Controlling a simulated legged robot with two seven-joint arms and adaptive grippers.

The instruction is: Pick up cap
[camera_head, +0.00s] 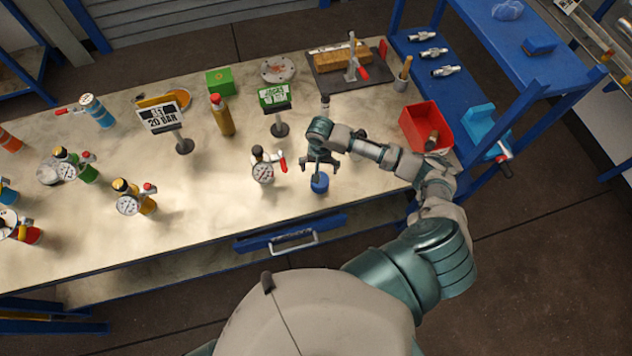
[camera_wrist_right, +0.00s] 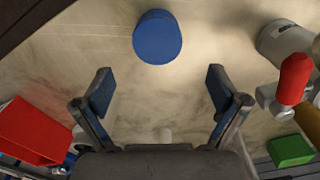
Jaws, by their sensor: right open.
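The cap is a blue round piece (camera_head: 319,184) on the front part of the pale workbench (camera_head: 225,190). It also shows in the right wrist view (camera_wrist_right: 157,37), at the top middle, with bare bench around it. My right gripper (camera_head: 318,163) hangs just behind the cap in the head view, pointing down. In the wrist view its two fingers (camera_wrist_right: 159,88) are spread wide with nothing between them, and the cap lies beyond the fingertips. My left gripper is not in view.
A vessel with a gauge and red handle (camera_head: 263,168) stands left of the cap, close to my right gripper. Sign stands (camera_head: 274,98) and several other vessels are farther left. A red bin (camera_head: 424,125) is at right. Bare bench lies around the cap.

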